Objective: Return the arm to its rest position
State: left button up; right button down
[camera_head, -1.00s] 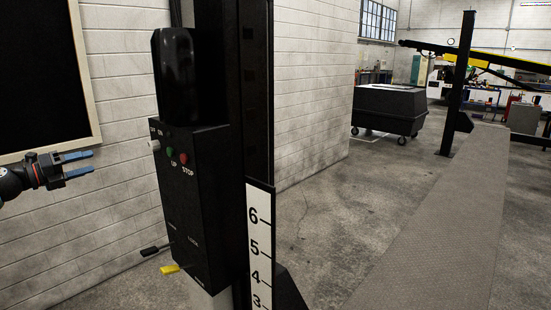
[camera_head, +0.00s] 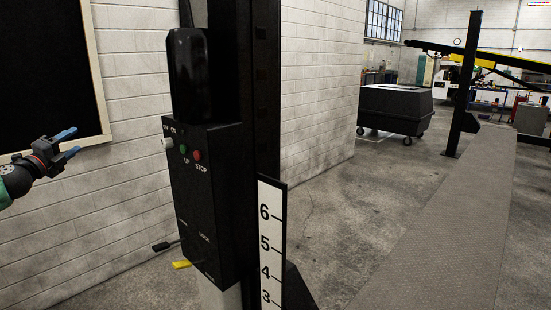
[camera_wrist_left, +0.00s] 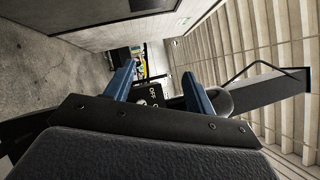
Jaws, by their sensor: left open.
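My left gripper (camera_head: 70,143) is at the left edge of the head view, in front of the white brick wall. Its two blue fingers are apart with nothing between them. It is clear of the black control box (camera_head: 205,205), which stands to its right on a dark post. The box has a green UP button (camera_head: 183,149), a red STOP button (camera_head: 197,155) and a light knob (camera_head: 167,143) by the OFF/ON marking. In the left wrist view the open fingers (camera_wrist_left: 158,85) frame part of the box with its OFF lettering. My right gripper is in neither view.
A white numbered scale (camera_head: 270,240) is beside the post. A grey ramp or platform (camera_head: 450,225) runs along the right, with a black upright (camera_head: 464,85). A black wheeled bin (camera_head: 394,108) stands behind on open concrete floor. A framed black board (camera_head: 45,75) hangs at left.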

pick_arm(q)
notch_tip(320, 180, down, 19)
jog(key=n+g+y, duration=0.5)
jog(key=n+y, duration=0.7)
jog(key=n, duration=0.4)
jog(key=s+d+f+n+g+h, duration=0.1)
jog(key=s+d+f+g, duration=0.3)
jog(key=f, duration=0.6)
jog(key=s+d+f+n+h, duration=0.1)
jog(key=s+d+f, duration=0.2)
jog(key=d+f, duration=0.55)
jog(key=s+d+f+n+g, duration=0.1)
jog(key=s+d+f+g, duration=0.2)
jog(key=f, duration=0.9)
jog(key=s+d+f+n+g+h, duration=0.25)
jog(key=s+d+f+h, duration=0.25)
jog(key=s+d+f, duration=1.55)
jog(key=s+d+f+g, duration=0.1)
jog(key=s+d+f, duration=0.3)
jog(key=s, duration=0.3)
jog(key=s+d+f+g+h, duration=0.1)
jog(key=s+d+f+g, duration=0.1)
jog(key=s+d, duration=0.3)
jog(key=s+d+f+g, duration=0.1)
jog(key=s+d+f, duration=0.3)
jog(key=s, duration=0.5)
jog(key=shift+d+f+n+h, duration=0.3)
jog(key=shift+f+n+h, duration=0.1)
jog(key=shift+f, duration=0.4)
jog(key=shift+s, duration=0.1)
